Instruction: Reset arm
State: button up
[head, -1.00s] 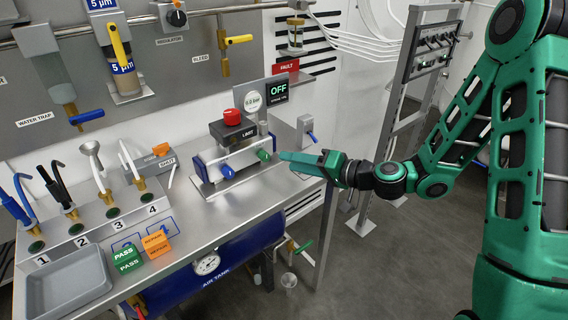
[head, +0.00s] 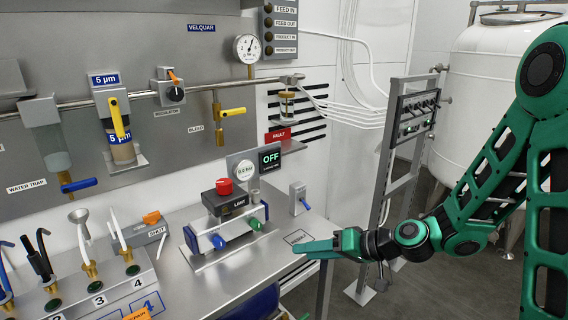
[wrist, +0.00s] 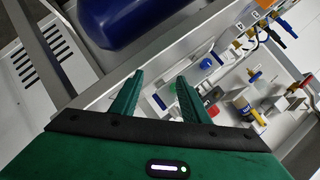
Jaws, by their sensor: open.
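My green arm comes in from the right in the head view. My gripper (head: 318,246) is over the right end of the metal bench, to the right of the valve block with the red button. In the wrist view my gripper (wrist: 158,88) shows two green fingers spread apart with nothing between them. No object is held. The fingers look clear of the valve block (head: 222,236), though the exact height over the bench cannot be told.
The bench (head: 225,284) carries the valve block, a small switch box (head: 299,198) and numbered hoses at left. A panel with a blue-handled water trap (head: 78,185) stands behind. A grey frame (head: 391,180) and white tank (head: 492,100) are at right. A blue air tank (wrist: 125,22) lies below.

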jog(key=s+d+g+h, duration=0.1)
jog(key=s+d+h, duration=0.2)
jog(key=d, duration=0.4)
jog(key=s+d+m+g+h, duration=0.1)
jog(key=s+d+h, duration=0.1)
jog(key=s+d, duration=0.3)
jog(key=s+d+g+h, duration=0.1)
jog(key=s+d+h, duration=0.15)
jog(key=d, duration=0.55)
jog(key=s+d+r+m+g+h, duration=0.1)
jog(key=s+d+r+m, duration=0.2)
jog(key=s+d, duration=0.3)
jog(key=s+d+r+m+g+h, duration=0.1)
jog(key=s+d+r+m+h, duration=0.1)
jog(key=s+d+r+m, duration=0.2)
jog(key=s+d, duration=0.3)
jog(key=s, duration=0.5)
jog(key=shift+m+g, duration=0.3)
jog(key=shift+g, duration=0.1)
jog(key=shift+w+f+h, duration=0.25)
jog(key=shift+w, duration=0.3)
